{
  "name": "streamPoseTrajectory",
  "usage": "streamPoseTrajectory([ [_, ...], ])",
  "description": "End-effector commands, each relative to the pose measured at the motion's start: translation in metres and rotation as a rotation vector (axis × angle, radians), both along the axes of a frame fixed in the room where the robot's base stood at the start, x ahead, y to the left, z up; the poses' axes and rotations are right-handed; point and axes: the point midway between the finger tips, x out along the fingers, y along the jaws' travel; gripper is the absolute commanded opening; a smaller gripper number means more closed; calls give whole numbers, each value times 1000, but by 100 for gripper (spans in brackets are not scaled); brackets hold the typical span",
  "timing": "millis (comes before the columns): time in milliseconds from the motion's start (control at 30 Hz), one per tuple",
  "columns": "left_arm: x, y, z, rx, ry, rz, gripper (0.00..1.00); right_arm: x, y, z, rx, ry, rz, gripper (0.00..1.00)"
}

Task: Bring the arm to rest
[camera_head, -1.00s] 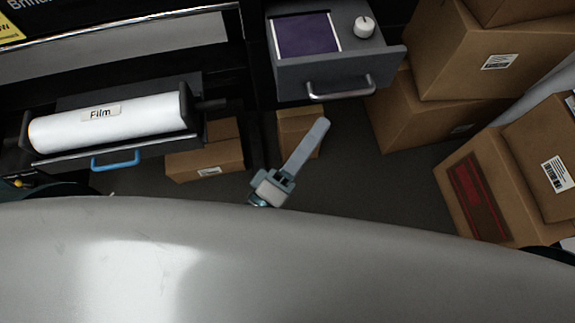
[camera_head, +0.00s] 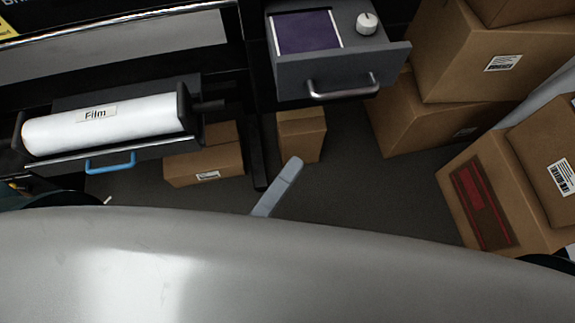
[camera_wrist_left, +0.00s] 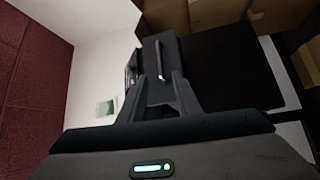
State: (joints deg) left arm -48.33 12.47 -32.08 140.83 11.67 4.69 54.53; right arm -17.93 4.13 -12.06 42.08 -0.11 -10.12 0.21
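My left gripper (camera_head: 278,185) shows in the head view as a narrow grey bar above the large grey surface in front, with its base hidden behind that surface. My right gripper is not in view.
An open grey drawer (camera_head: 345,72) with a metal handle holds a purple panel (camera_head: 305,32) and a white knob (camera_head: 367,23). It also shows in the left wrist view (camera_wrist_left: 152,55). Cardboard boxes (camera_head: 465,55) stand at the right. Small boxes (camera_head: 205,165) lie below. Dark floor is clear mid-right.

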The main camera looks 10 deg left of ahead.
Motion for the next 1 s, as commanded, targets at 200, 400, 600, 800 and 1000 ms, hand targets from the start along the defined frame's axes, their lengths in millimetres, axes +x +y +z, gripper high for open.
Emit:
streamPoseTrajectory([
  [200, 0, 0, 0, 0, 0, 0, 31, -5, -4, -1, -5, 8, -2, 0],
  [400, 1, -1, -7, 16, 4, -1, 31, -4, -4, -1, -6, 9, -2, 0],
  [600, 8, -8, -59, 133, 32, -9, 31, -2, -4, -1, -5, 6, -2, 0],
  [800, 17, -11, -165, 371, 92, -34, 31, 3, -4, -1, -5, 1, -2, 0],
  [1000, 20, 6, -291, 654, 173, -80, 31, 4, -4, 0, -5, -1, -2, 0],
])
